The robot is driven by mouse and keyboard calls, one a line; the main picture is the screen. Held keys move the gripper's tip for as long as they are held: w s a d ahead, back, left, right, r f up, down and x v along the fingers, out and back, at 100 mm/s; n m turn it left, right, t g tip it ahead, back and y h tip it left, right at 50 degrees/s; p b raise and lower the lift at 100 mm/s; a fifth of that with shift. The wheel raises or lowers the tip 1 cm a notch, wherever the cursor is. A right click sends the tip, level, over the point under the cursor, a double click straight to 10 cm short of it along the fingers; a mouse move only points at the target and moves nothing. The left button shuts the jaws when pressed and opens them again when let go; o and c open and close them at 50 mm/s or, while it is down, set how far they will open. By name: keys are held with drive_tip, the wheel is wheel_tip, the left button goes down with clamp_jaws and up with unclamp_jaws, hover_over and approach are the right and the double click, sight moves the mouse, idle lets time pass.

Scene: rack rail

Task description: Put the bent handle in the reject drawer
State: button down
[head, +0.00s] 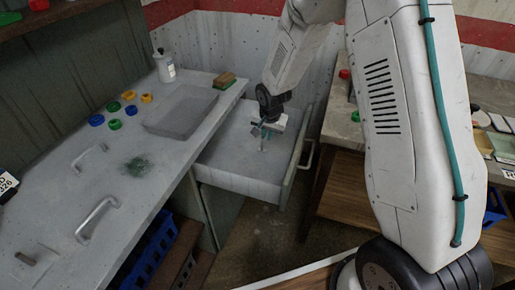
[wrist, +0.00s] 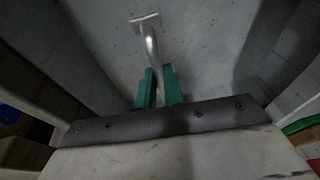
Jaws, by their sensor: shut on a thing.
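My gripper (head: 262,129) is shut on a silver metal handle (head: 263,144), inside the outline of the open grey drawer (head: 238,181). In the wrist view, the green fingers of my gripper (wrist: 158,80) pinch the handle (wrist: 151,42) near one end. Its curved bar and flat foot stick out beyond the fingertips, over the pale drawer floor (wrist: 215,40). I cannot tell whether the handle touches that floor. Two more handles lie on the bench, one farther back (head: 88,160) and one nearer (head: 97,218).
The grey bench (head: 165,165) at left bears a shallow tray (head: 181,110), a white bottle (head: 164,66), a brush or block (head: 224,80) and several coloured rings. Another table (head: 345,128) stands right of the drawer. The drawer holds nothing else that I can see.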

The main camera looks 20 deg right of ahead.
wheel_tip(320, 180, down, 7)
drive_tip(key=shift+r, duration=0.1)
idle(0.4)
drive_tip(key=c, duration=1.5)
unclamp_jaws()
